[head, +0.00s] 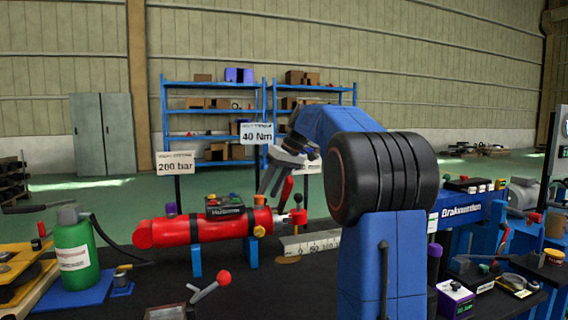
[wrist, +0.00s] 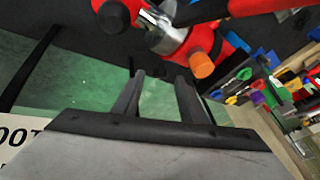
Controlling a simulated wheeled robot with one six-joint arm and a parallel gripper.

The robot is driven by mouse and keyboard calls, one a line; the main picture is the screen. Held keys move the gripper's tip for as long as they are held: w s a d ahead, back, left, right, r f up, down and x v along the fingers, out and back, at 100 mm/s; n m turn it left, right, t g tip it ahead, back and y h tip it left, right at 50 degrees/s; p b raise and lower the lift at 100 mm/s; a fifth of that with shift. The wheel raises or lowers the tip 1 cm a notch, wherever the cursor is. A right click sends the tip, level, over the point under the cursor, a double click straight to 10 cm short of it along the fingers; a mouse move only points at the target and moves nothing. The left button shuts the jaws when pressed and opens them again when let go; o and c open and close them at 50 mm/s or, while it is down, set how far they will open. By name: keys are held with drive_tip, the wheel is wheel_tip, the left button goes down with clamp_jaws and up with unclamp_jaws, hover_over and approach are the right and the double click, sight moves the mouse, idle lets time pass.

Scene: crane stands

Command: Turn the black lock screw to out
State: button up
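A red cylinder (head: 190,230) lies on blue supports on the dark bench, left of centre in the head view. An orange knob (head: 259,230) sits at its right end, and a silver rod leads to a red end piece (head: 298,216). In the wrist view the orange knob (wrist: 201,65), red fitting (wrist: 190,45) and a red round knob with a dark face (wrist: 112,17) lie beyond my fingertips. My gripper (head: 269,192) is above the cylinder's right end; its fingers (wrist: 161,80) are apart and empty. I cannot clearly pick out the black lock screw.
A 40 Nm sign (head: 256,133) and a 200 bar sign (head: 176,163) stand behind. A red lever (head: 285,194) rises close to my gripper. A green bottle (head: 77,250) stands left; a red-balled lever (head: 212,285) is in front. My arm hides part of the bench.

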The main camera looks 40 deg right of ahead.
drive_tip(key=v, duration=1.5)
drive_tip(key=shift+s+f, duration=0.1)
drive_tip(key=shift+f, duration=0.05)
